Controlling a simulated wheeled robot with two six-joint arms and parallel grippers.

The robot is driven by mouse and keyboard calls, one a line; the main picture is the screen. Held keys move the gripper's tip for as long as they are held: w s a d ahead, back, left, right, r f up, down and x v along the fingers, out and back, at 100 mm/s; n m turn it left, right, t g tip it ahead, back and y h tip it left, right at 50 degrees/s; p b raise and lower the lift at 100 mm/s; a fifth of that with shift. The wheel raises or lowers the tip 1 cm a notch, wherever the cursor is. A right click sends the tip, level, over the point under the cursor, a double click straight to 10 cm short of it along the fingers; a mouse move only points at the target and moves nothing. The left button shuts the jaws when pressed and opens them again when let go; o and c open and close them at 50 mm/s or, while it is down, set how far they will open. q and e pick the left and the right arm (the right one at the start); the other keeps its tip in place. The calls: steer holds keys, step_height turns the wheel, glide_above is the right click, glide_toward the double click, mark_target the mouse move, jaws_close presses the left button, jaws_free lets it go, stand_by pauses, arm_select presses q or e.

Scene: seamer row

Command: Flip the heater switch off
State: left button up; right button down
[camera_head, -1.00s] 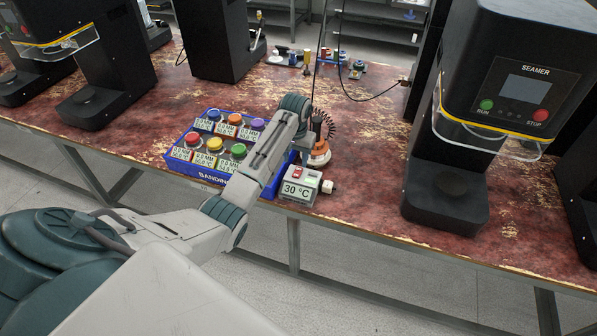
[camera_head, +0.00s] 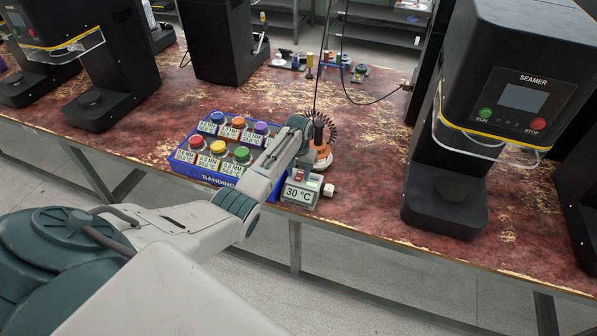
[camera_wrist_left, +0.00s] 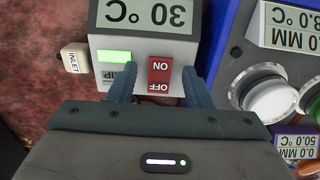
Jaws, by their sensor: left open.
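The heater box (camera_head: 299,194) is a small light grey unit at the table's front edge, its display reading 30 °C. In the left wrist view the box (camera_wrist_left: 178,46) appears upside down, with a red rocker switch (camera_wrist_left: 159,71) marked ON and OFF and a lit green lamp (camera_wrist_left: 113,56) beside it. I cannot tell which way the rocker is tipped. My left gripper (camera_wrist_left: 158,88) is open and empty, its fingertips on either side of the switch. In the head view my left arm and wrist partly hide the box's top. My right gripper is not in view.
A blue bin (camera_head: 186,164) of jars with coloured caps stands close to the left of the heater. An orange-based tool with a dark bristled wheel (camera_head: 322,150) stands just behind. A black seamer (camera_head: 443,205) is to the right, with bare table between.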

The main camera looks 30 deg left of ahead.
arm_select(q)
steer(key=shift+f, duration=0.1)
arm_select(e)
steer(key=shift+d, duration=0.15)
arm_select(q)
steer(key=shift+c, duration=0.6)
steer(key=c, duration=0.9)
steer(key=shift+o, duration=0.2)
steer(key=g+b, duration=0.2)
steer(key=b, duration=0.1)
steer(key=shift+w+f, duration=0.25)
steer(key=shift+w, duration=0.1)
steer(key=shift+r+g+h+b, duration=0.3)
steer(key=shift+g+b, duration=0.1)
steer(key=shift+b, duration=0.5)
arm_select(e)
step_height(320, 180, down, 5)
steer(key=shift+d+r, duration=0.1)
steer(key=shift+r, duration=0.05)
arm_select(q)
steer(key=shift+a, duration=0.1)
steer(key=o, duration=1)
